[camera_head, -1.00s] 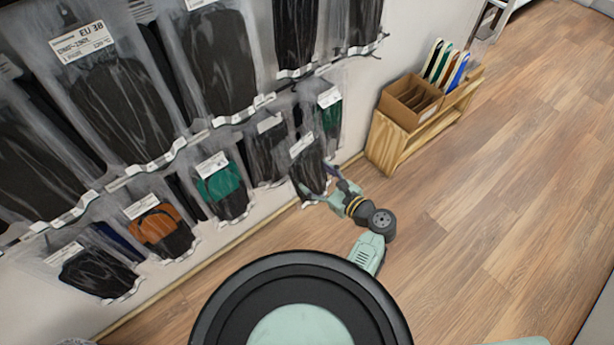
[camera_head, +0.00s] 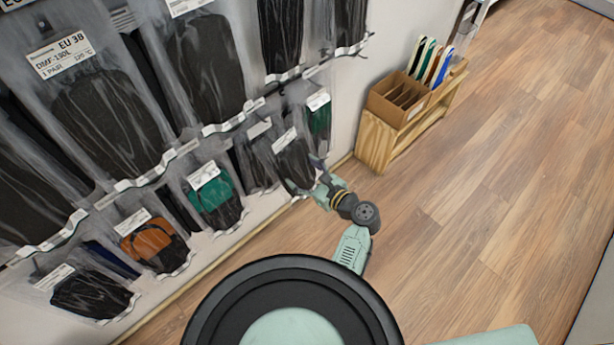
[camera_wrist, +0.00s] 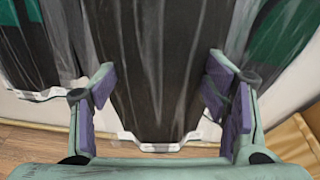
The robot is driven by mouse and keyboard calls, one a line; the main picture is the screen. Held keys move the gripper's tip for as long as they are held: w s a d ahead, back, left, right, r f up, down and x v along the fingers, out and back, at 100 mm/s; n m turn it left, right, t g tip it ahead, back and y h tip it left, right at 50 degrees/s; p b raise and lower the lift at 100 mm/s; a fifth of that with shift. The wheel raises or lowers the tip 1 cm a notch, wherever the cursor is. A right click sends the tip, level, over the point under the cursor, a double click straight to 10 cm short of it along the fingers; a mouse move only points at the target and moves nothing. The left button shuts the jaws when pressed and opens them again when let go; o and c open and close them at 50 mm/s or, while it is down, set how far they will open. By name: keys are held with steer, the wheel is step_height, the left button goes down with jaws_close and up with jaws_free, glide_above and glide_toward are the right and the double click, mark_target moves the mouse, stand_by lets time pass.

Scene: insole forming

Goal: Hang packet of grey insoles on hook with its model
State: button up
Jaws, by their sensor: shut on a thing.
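A clear packet of dark grey insoles (camera_head: 295,164) with a white label hangs upright by the lower row of packets. My gripper (camera_head: 318,178) is at its lower right side in the head view. In the wrist view my gripper (camera_wrist: 160,85) has its purple-padded fingers on either side of the packet (camera_wrist: 150,60), which is held between them. The packet's top and the hook behind it are hidden. Another dark packet (camera_head: 260,165) hangs just left of it, and a green insole packet (camera_head: 319,122) just right and behind.
Lower-row packets include a green one (camera_head: 213,200), an orange and dark one (camera_head: 152,242) and a dark one (camera_head: 92,294). Larger dark packets (camera_head: 105,120) hang above. A wooden stand (camera_head: 376,140) with a cardboard box (camera_head: 395,103) is to the right. The floor (camera_head: 480,190) is clear.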

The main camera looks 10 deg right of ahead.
steer(key=b+x, duration=0.2)
steer(key=x, duration=0.5)
steer(key=shift+r, duration=0.25)
stand_by(0.6)
steer(key=shift+a+f, duration=0.15)
stand_by(1.0)
steer(key=o, duration=1.3)
steer(key=v, duration=1.2)
